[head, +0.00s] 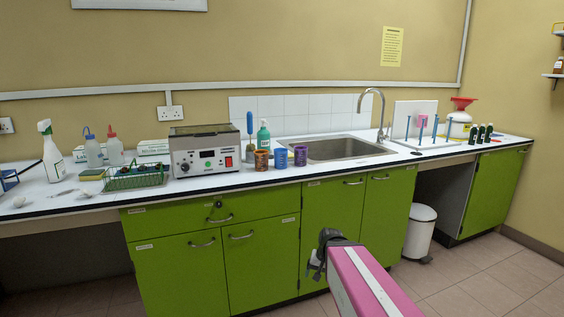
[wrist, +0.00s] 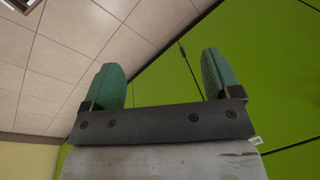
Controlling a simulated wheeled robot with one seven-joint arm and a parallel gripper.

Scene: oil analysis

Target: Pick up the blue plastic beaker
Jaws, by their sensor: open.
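The blue plastic beaker (head: 281,158) stands upright on the white worktop in the head view. It is between an orange-brown beaker (head: 262,160) on its left and a purple beaker (head: 300,156) on its right, close to the counter's front edge. My gripper (head: 316,263) is low in front of the green cabinets, well below the worktop and apart from the beaker. In the wrist view its two green fingers (wrist: 162,78) are spread with nothing between them. The beaker does not show in the wrist view.
A heater box (head: 206,152) stands left of the beakers, and a green bottle (head: 264,138) is behind them. The sink (head: 345,150) with a tap (head: 380,110) lies to the right. A green wire rack (head: 135,177) is farther left. A white bin (head: 420,232) stands on the floor.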

